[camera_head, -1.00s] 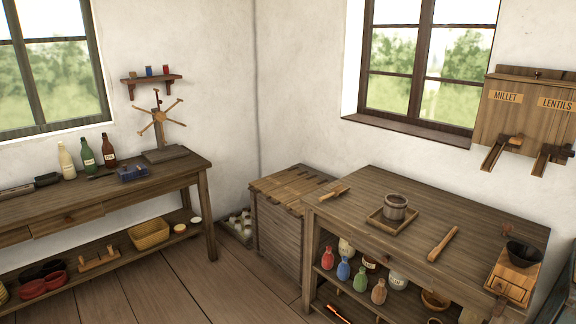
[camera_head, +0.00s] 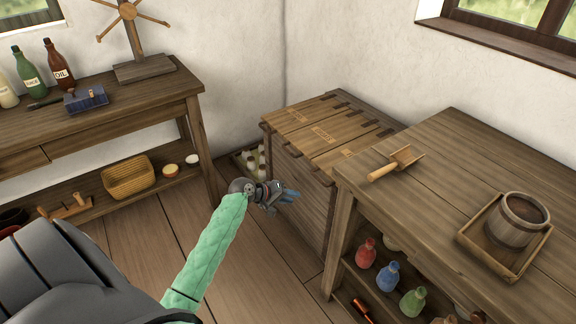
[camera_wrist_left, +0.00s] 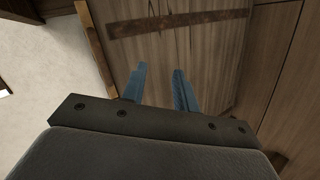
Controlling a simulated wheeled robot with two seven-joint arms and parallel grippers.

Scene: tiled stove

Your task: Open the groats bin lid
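The wooden bin chest (camera_head: 300,187) stands against the wall in the head view. Its top has several plank lids (camera_head: 323,135) side by side, all lying shut, with dark hinge straps along the back. Small labels sit on the lids, too small to read, so I cannot tell which lid is the groats one. My left gripper (camera_head: 287,197) is in front of the chest's front face, below the lids' front edge, and holds nothing. In the left wrist view its two blue fingers (camera_wrist_left: 160,85) are apart, with planked wood beyond them. My right gripper is out of view.
A side bench (camera_head: 110,125) with bottles is at the left. Open floor lies between bench and chest.

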